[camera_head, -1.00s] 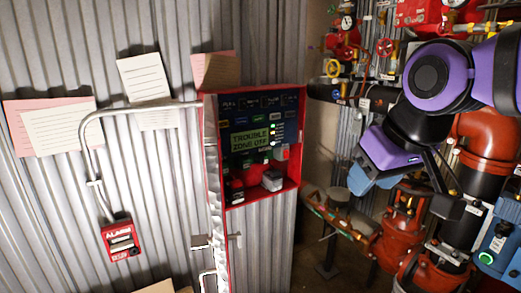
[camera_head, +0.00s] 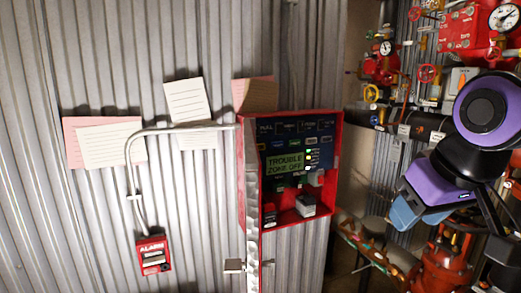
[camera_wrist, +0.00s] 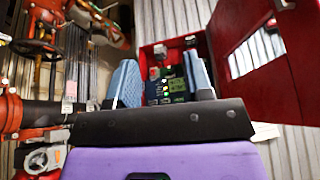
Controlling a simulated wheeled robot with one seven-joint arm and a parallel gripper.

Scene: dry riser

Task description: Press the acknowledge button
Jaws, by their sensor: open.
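The red control panel box (camera_head: 338,155) hangs open on the corrugated wall in the head view. Its dark face carries a green screen (camera_head: 285,164) reading "TROUBLE ZONE OFF", lit indicators and several small buttons. The labels are too small to tell which is the acknowledge button. My gripper (camera_wrist: 162,82) is open and empty. In the wrist view the panel face (camera_wrist: 172,72) shows upside down between its blue fingers, some way beyond them. In the head view my gripper (camera_head: 408,212) is right of the box, apart from it.
The box's red door (camera_wrist: 285,85) swings out at the right of the wrist view. A red alarm pull box (camera_head: 153,255) and conduit are on the wall at left. Red valves (camera_head: 445,265) and pipes crowd the right. Grey wall space lies below the panel.

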